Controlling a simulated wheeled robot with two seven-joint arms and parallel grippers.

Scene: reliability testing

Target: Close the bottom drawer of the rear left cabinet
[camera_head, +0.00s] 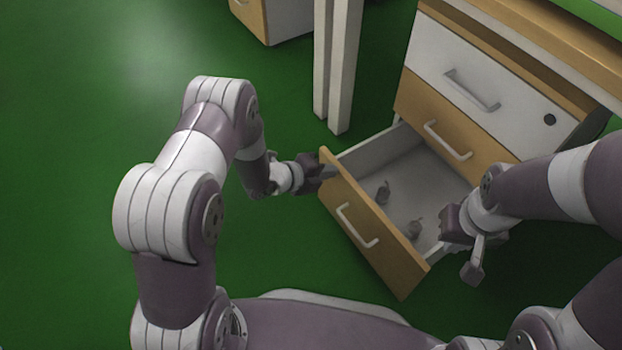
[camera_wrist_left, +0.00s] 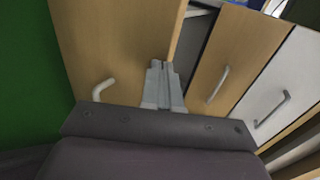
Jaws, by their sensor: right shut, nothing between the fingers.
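The cabinet (camera_head: 460,60) has a white top drawer and a wood-fronted middle drawer, both shut. Its bottom drawer (camera_head: 362,218) stands pulled out, with a wooden front and white handle. My left gripper (camera_head: 328,172) is at the left end of that drawer front. In the left wrist view its fingers (camera_wrist_left: 164,84) are together with nothing between them, over the wooden front (camera_wrist_left: 115,45); I cannot tell if they touch it. My right gripper (camera_head: 474,258) is shut and empty at the right end of the open drawer, near its side wall.
Two small grey objects (camera_head: 383,192) lie inside the open drawer. A pale table leg (camera_head: 338,70) stands left of the cabinet, and another wood-and-white cabinet (camera_head: 275,20) is at the top. The green floor (camera_head: 60,150) is clear on the left.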

